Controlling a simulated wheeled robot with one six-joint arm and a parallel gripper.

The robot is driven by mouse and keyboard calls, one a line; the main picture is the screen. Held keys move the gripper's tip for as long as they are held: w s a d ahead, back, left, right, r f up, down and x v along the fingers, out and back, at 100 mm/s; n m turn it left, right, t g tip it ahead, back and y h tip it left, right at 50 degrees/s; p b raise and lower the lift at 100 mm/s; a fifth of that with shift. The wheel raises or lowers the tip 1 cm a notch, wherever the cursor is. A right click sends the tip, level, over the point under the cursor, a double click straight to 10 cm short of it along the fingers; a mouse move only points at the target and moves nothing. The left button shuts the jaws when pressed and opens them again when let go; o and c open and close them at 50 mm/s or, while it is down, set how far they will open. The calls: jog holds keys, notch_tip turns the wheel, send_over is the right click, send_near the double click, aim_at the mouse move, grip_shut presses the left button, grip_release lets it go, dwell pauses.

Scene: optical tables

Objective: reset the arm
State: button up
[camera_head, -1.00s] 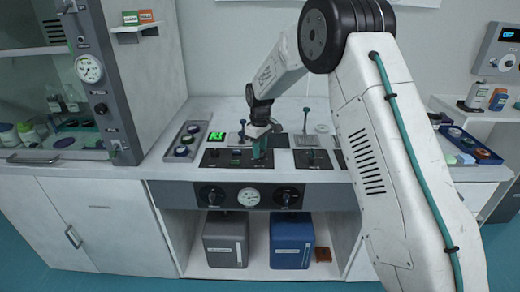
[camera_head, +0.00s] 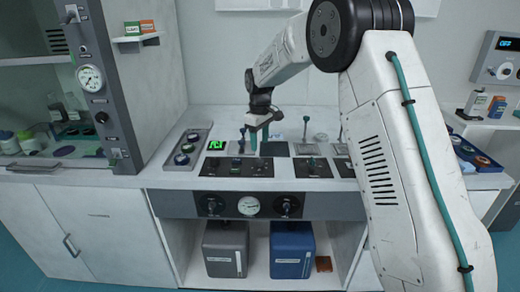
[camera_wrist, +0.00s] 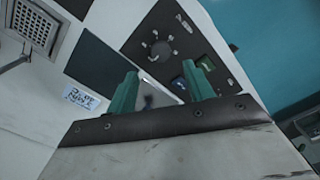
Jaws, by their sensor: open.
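My gripper (camera_head: 259,141) hangs above the dark control panel (camera_head: 232,168) on the white bench, at the end of my white arm. Its two teal fingers are spread apart with nothing between them. They also show in the wrist view (camera_wrist: 164,86), tilted over the panel, which has a round knob (camera_wrist: 160,50) and blue and green buttons (camera_wrist: 203,62). The fingers look clear of the panel surface.
A tray of round parts (camera_head: 187,147) lies on the left, beside a fume cupboard (camera_head: 112,85). Grey and blue containers (camera_head: 291,252) stand under the bench. The air above the panel looks free.

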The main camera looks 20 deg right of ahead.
jog(key=shift+r, duration=0.25)
jog(key=shift+s+f+m, duration=0.15)
jog(key=shift+s+m, duration=0.1)
jog(key=shift+m, duration=0.15)
jog(key=shift+m+g, duration=0.7)
jog(key=s, duration=0.1)
jog(key=s+f, duration=0.1)
jog(key=s, duration=0.3)
jog(key=shift+d+f, duration=0.15)
jog(key=shift+f, duration=0.1)
jog(key=s+d+r+m+t, duration=0.1)
jog(key=s+r, duration=0.3)
jog(key=s, duration=1)
jog(key=s+r+m+t, duration=0.1)
jog(key=s+r, duration=0.4)
jog(key=s, duration=0.9)
jog(key=s+d+r+m, duration=0.1)
jog(key=s+r+m, duration=0.2)
jog(key=s, duration=1.2)
jog(key=shift+d+r+m+t, duration=0.3)
jog(key=shift+d+r+t, duration=0.1)
jog(key=shift+r, duration=0.45)
